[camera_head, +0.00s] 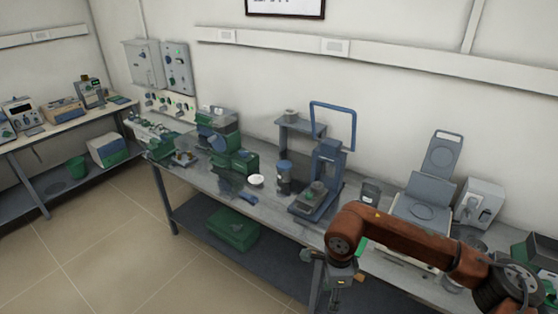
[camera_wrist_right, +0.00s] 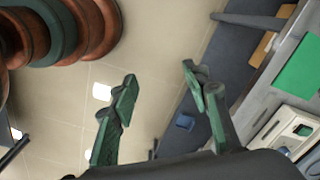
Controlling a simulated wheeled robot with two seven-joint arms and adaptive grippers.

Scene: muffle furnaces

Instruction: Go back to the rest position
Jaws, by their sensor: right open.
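My right arm, reddish brown, comes in from the right in the head view and bends down at the front edge of the workbench (camera_head: 230,184). My right gripper (camera_head: 340,284) hangs at the end of it, beside the bench's front edge. In the right wrist view its two green fingers (camera_wrist_right: 160,88) are spread apart with nothing between them, and tiled floor shows behind them. My left gripper is in neither view.
A green box (camera_head: 233,229) sits on the lower shelf. The tiled floor (camera_head: 120,250) at front left is clear.

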